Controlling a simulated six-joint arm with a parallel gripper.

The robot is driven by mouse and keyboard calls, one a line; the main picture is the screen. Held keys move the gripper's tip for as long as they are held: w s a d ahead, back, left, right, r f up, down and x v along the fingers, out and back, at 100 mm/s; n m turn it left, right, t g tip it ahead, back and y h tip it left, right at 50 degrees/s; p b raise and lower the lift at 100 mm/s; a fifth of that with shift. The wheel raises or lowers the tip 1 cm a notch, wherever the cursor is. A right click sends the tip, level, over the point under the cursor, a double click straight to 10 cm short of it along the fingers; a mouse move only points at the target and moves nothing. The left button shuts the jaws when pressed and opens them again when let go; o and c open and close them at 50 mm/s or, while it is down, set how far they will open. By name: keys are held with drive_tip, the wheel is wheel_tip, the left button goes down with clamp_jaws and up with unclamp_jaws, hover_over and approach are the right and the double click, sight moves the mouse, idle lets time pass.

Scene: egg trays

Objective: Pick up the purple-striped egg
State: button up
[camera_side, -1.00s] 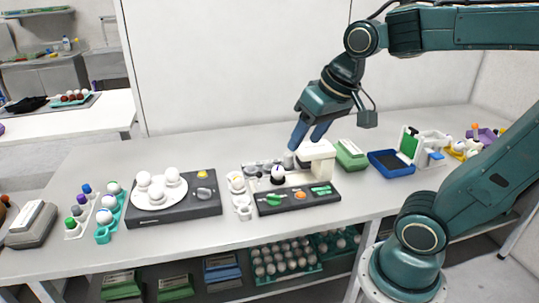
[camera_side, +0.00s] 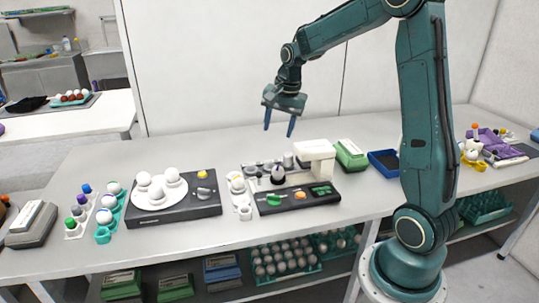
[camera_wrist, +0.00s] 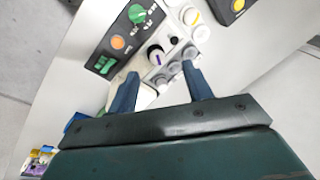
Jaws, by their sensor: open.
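A white egg with a purple stripe (camera_wrist: 157,56) sits in a black round holder in the wrist view, between and beyond my fingertips. In the side view this egg (camera_side: 278,170) sits on the black-and-beige machine in the middle of the table; its stripe is too small to read there. My gripper (camera_side: 279,130) is open and empty, pointing down well above the machine. In the wrist view my gripper (camera_wrist: 160,72) has its two fingers spread apart, with nothing between them.
The machine's beige overhanging head (camera_side: 316,150) stands just right of the egg. Grey cups (camera_wrist: 172,72) lie beside it. A holder with white eggs (camera_side: 240,190) and a black scale with white eggs (camera_side: 145,215) are to the left. The air around my gripper is clear.

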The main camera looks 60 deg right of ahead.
sight(279, 167)
drive_tip(key=shift+w+d+f+m+g, duration=0.1)
drive_tip(key=shift+w+d+f+m, duration=0.8)
drive_tip(key=shift+f, duration=1.55)
drive_tip(key=shift+w+d+f+m+g, duration=0.15)
drive_tip(key=shift+d+f+m, duration=0.2)
drive_tip(key=shift+d+f, duration=1.65)
drive_tip(key=shift+w+d+f+m+g, duration=0.1)
drive_tip(key=shift+w+d+f+m, duration=0.5)
drive_tip(key=shift+f, duration=2.35)
drive_tip(key=shift+s+d+f, duration=0.1)
drive_tip(key=shift+w+f, duration=0.15)
drive_tip(key=shift+f, duration=1.1)
drive_tip(key=shift+w+f, duration=0.15)
drive_tip(key=shift+f, duration=1.1)
